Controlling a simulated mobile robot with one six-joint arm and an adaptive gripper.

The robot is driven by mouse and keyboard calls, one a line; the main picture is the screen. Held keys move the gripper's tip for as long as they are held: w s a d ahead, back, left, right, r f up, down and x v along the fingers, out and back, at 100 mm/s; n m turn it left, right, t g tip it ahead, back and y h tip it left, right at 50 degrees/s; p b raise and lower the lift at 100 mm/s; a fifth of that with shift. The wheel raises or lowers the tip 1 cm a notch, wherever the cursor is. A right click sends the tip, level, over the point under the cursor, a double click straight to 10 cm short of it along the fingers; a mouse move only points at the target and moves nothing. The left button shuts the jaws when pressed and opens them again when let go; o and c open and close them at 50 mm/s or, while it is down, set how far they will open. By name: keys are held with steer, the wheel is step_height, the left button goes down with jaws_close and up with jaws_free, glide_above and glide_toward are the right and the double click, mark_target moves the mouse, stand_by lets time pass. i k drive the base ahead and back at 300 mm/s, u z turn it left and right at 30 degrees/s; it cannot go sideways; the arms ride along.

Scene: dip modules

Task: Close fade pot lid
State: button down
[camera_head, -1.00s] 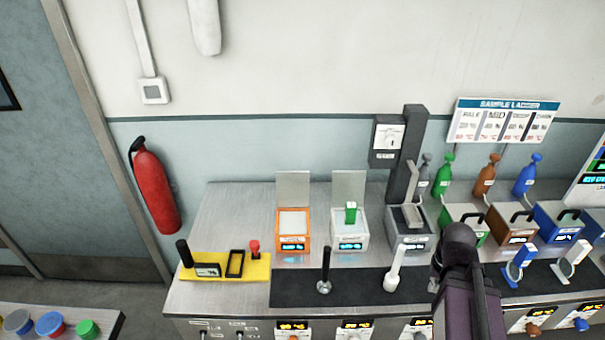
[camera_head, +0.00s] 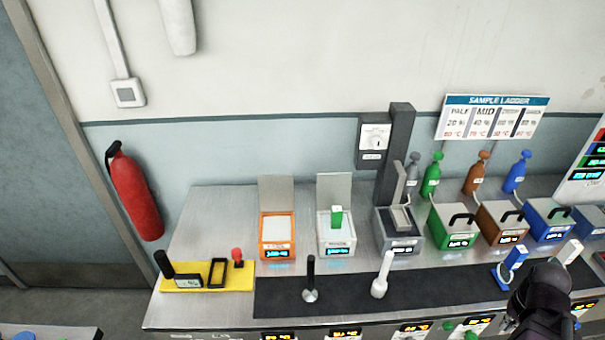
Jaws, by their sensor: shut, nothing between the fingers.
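I cannot read which pot is the fade pot. The orange pot (camera_head: 277,246) and the white pot (camera_head: 337,245) stand open, each with a grey lid plate upright behind it. A green piece (camera_head: 336,217) stands at the white pot. A grey pot (camera_head: 400,243) sits beneath a dark column, with a raised grey part above it. The green pot (camera_head: 453,240), brown pot (camera_head: 503,236) and blue pot (camera_head: 550,233) have black handles and look covered. Part of my dark arm shows at the lower right, in front of the blue pot. My gripper's fingers are not visible.
A dark mat (camera_head: 350,292) runs along the bench front, with a black-handled tool (camera_head: 310,280) and a white one (camera_head: 381,276) upright on it. A yellow tray (camera_head: 208,276) lies left. Several bottles stand behind the pots. A red extinguisher (camera_head: 135,190) hangs on the wall.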

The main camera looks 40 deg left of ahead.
mark_target(275, 192)
steer(key=z, duration=0.5)
steer(key=k, duration=1.45)
steer(key=u, duration=1.15)
steer(key=i, duration=0.8)
steer(key=u, duration=0.05)
